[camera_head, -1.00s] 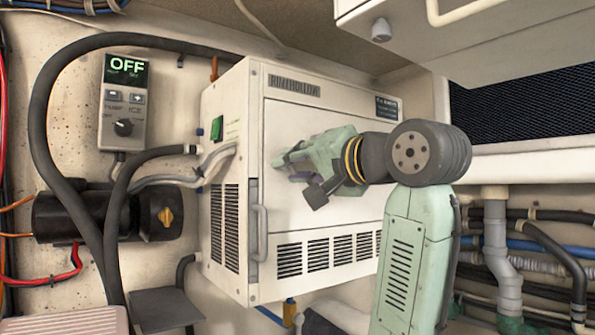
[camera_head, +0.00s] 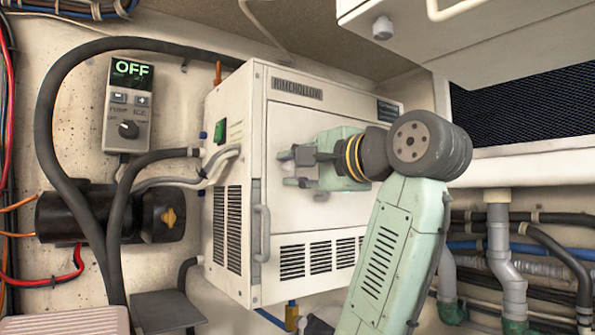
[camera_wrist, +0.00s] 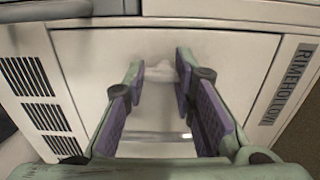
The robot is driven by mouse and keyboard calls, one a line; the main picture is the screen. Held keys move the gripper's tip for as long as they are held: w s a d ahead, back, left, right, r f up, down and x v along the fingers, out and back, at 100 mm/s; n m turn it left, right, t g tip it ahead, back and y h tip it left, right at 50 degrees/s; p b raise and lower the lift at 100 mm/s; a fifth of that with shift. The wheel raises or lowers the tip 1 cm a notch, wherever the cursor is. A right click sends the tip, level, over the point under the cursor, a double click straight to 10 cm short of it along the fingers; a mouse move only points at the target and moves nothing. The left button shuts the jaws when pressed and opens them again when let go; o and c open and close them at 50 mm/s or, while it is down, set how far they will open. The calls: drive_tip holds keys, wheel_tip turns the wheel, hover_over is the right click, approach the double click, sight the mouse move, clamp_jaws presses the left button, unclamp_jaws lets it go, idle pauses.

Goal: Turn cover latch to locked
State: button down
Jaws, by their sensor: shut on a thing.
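The cover latch (camera_wrist: 159,71) is a small pale knob on the white front cover (camera_wrist: 80,70) of the Rimehollow unit in the wrist view. My gripper (camera_wrist: 160,80) has one purple-padded finger on each side of the latch and is shut on it. In the head view my gripper (camera_head: 288,168) is at the left middle of the front cover (camera_head: 300,222). There the latch is largely hidden by my fingers, so I cannot read its angle.
A grey handle (camera_head: 262,232) runs down the cover's left edge, close to my gripper. A control box (camera_head: 128,105) reading OFF hangs on the left wall. A black pump (camera_head: 110,217) and hoses lie left of the unit. An overhead locker (camera_head: 470,45) is above right.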

drive_tip(key=shift+r, duration=0.5)
drive_tip(key=c, duration=1.1)
unclamp_jaws()
drive_tip(key=shift+s+d, duration=0.1)
drive_tip(key=shift+s, duration=0.05)
drive_tip(key=shift+f, duration=0.2)
drive_tip(key=v, duration=1.1)
drive_tip(key=shift+s+d+f, duration=0.1)
drive_tip(key=shift+s+d, duration=0.1)
drive_tip(key=shift+s, duration=0.05)
